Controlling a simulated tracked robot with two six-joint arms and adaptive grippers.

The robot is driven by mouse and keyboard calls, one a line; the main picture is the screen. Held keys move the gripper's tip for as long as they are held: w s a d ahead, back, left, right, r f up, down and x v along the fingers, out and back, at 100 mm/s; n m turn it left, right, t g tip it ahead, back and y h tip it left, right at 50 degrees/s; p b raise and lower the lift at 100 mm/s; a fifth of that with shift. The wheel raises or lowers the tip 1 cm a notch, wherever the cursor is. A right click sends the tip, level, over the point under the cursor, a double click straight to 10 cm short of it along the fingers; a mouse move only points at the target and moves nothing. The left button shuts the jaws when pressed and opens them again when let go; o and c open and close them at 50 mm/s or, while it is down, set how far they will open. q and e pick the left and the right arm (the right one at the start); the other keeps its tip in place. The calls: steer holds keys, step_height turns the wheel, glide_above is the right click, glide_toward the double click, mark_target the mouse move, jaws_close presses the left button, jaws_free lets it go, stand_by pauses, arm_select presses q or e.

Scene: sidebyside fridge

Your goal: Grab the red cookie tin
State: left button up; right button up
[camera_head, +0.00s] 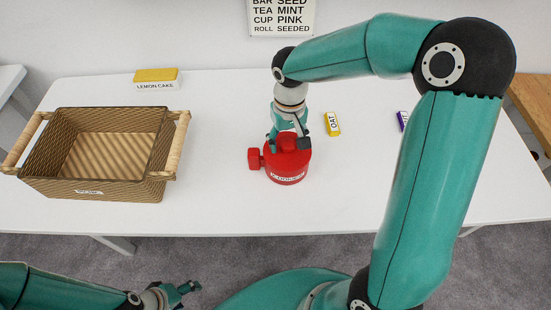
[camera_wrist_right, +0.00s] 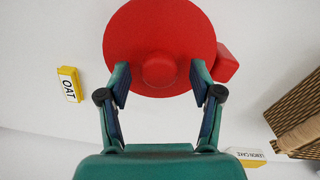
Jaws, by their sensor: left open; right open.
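The red cookie tin (camera_head: 287,171) stands upright on the white table, with a white label on its front and a red block-like handle on its left side. My right gripper (camera_head: 289,138) is over the tin, pointing down. In the right wrist view the tin (camera_wrist_right: 160,30) lies between and beyond the open fingers (camera_wrist_right: 160,88), with its round lid knob between the fingertips. I cannot tell whether the fingers touch the knob. My left gripper (camera_head: 188,289) is open and empty, low in front of the table.
A wicker basket (camera_head: 100,188) with wooden handles stands at the left. A yellow lemon cake box (camera_head: 156,79) is at the back. A yellow oat box (camera_head: 332,124) and a purple box (camera_head: 403,121) lie right of the tin. The table (camera_head: 220,190) is clear between basket and tin.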

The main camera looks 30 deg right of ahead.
steer(key=shift+f, duration=0.2)
jaws_close()
steer(key=shift+r, duration=0.1)
stand_by(0.4)
